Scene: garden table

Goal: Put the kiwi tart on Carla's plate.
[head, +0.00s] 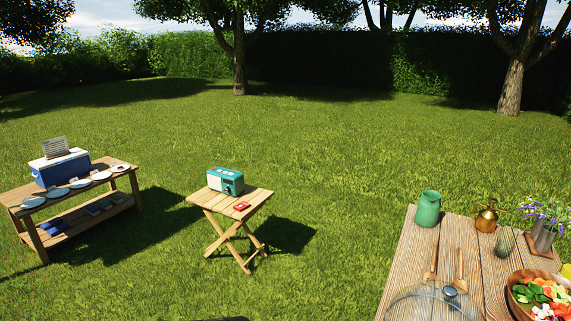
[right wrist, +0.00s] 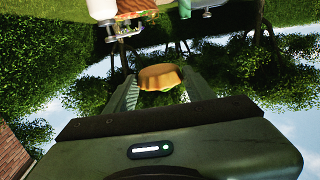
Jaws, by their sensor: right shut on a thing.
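My right gripper (right wrist: 159,86) is in the right wrist view, with its two fingers closed on the sides of a small tart (right wrist: 160,76). The tart has a fluted golden-brown crust, and a strip of green shows at its edge, which fits the kiwi tart. The picture there is upside down, with grass at the top and sky below. In the head view several white plates (head: 60,192) stand in a row along the front of a wooden bench at the left. I cannot read which plate is Carla's. Neither gripper shows in the head view.
The wooden bench (head: 128,168) also carries a blue cooler (head: 72,172) with a sign on top. A folding table (head: 255,192) with a teal radio (head: 225,181) stands in the middle. The garden table (head: 412,262) at right is crowded. Open grass lies between them.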

